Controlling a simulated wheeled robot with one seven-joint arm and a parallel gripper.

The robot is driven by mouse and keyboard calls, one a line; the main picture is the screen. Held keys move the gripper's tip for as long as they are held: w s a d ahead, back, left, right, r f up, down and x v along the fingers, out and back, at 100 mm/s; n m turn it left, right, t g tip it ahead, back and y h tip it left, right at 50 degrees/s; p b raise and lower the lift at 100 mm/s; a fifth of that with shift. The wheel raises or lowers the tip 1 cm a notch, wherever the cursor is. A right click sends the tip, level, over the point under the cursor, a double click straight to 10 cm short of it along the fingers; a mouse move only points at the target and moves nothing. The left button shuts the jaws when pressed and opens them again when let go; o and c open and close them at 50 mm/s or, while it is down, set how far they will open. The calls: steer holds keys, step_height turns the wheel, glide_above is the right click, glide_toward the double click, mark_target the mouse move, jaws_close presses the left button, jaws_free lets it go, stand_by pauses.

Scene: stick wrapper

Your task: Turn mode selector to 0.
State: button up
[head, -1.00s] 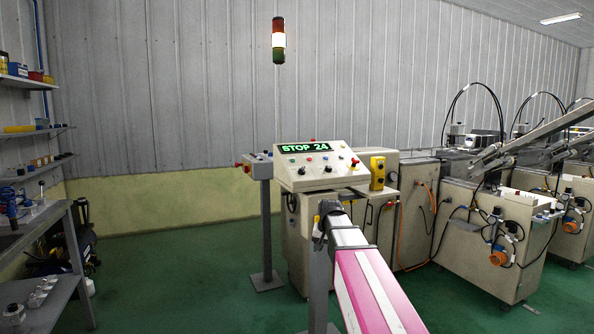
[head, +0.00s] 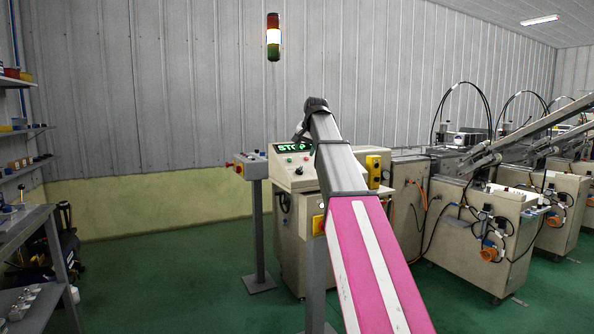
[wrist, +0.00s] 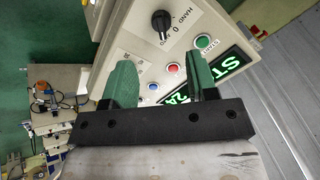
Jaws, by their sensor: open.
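The mode selector is a black rotary knob (wrist: 161,22) on the cream control panel (wrist: 120,37), with HAND, 0 and AUTO printed beside it. It is at the top of the wrist view, beyond my fingertips and apart from them. I cannot tell surely which mark it points at. My gripper (wrist: 160,72) is open and empty, its two green fingers spread over the panel's buttons and display. In the head view my raised arm covers the panel's right part; the cream panel (head: 284,178) shows at its left. The selector cannot be made out there.
The wrist view shows a green START button (wrist: 203,42), a red button (wrist: 174,68) and a lit green display (wrist: 230,66) near my fingers. A yellow box (head: 373,166) stands beside the panel. A pedestal box (head: 250,167) stands left.

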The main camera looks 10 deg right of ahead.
mark_target(300, 168)
steer(key=x, duration=1)
steer(key=shift+w+f, duration=0.2)
steer(key=shift+f, duration=0.1)
steer(key=c, duration=0.8)
